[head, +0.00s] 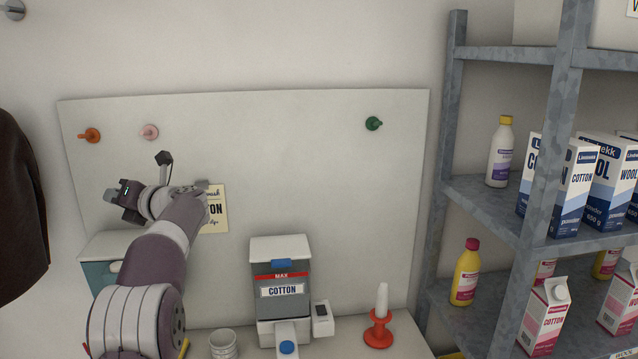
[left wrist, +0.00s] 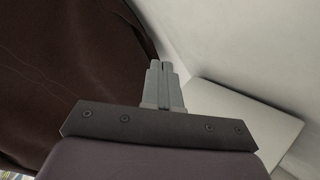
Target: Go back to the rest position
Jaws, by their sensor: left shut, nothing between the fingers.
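My left gripper (left wrist: 161,68) is shut and empty in the left wrist view, its two grey fingers side by side. In the head view my left arm rises from the bottom left in front of the white board, with the wrist at about the height of the cotton label. Dark brown cloth and pale wall lie beyond the fingers in the wrist view. My right gripper does not show in either view.
The white board (head: 290,150) carries several pegs and a cotton label (head: 217,210), partly behind my arm. A metal shelf (head: 500,212) with cartons stands right; a brown garment (head: 18,210) hangs left.

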